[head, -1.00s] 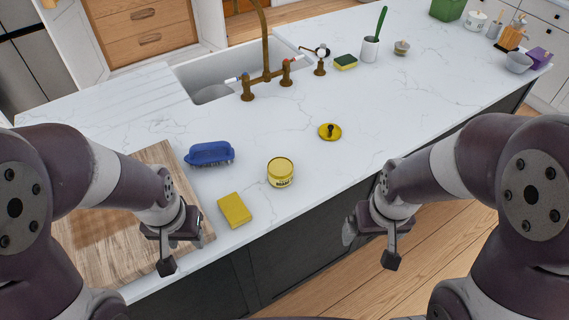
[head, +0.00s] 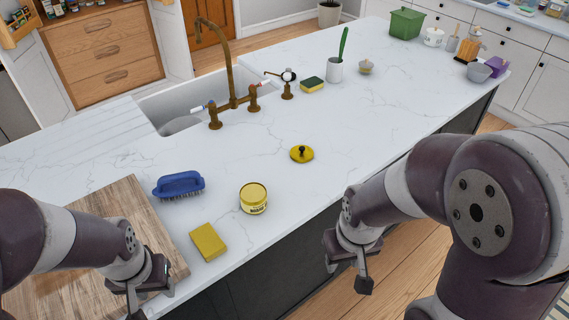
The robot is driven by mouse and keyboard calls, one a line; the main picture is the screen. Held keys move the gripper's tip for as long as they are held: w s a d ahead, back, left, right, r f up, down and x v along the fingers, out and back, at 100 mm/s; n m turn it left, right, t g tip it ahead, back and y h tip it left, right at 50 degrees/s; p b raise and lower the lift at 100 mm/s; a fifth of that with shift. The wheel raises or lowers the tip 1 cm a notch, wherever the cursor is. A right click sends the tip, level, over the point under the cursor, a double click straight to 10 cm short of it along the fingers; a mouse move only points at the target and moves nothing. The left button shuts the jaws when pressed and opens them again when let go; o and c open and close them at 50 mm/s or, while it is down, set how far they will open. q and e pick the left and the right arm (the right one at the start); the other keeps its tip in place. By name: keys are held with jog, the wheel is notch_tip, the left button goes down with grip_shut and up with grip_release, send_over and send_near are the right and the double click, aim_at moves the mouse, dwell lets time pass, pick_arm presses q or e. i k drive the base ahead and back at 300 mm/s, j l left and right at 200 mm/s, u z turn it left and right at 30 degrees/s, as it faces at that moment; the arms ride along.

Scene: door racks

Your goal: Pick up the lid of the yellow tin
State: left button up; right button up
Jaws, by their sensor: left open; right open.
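The yellow tin (head: 253,199) stands upright on the white countertop near its front edge. A round yellow lid (head: 302,154) with a dark knob lies flat on the counter, behind and to the right of the tin. My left gripper (head: 138,300) is open and empty over the wooden board at the lower left. My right gripper (head: 350,268) is open and empty in front of the counter's edge, below and to the right of the lid. Neither gripper touches the tin or the lid.
A blue brush (head: 179,184) and a yellow sponge (head: 208,242) lie left of the tin, beside the wooden board (head: 130,205). Behind are the sink (head: 165,105), brass faucet (head: 231,80) and a green-yellow sponge (head: 312,85). The counter around the lid is clear.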

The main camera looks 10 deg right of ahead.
aim_at(300, 154)
jog(key=l+u, duration=0.1)
jog(key=u, duration=0.3)
jog(key=i+l+u, duration=0.1)
jog(key=u, duration=0.3)
jog(key=l+u, duration=0.15)
jog(key=u, duration=0.25)
jog(key=l+u, duration=0.15)
jog(key=u, duration=0.25)
jog(key=l+u, duration=0.1)
jog(key=u, duration=0.3)
jog(key=k+l+u, duration=0.35)
jog(key=l, duration=0.3)
jog(key=k+l+u, duration=0.3)
jog(key=l, duration=0.3)
jog(key=k+l+u, duration=0.35)
jog(key=l, duration=0.15)
jog(key=k+l, duration=0.5)
jog(key=l, duration=0.15)
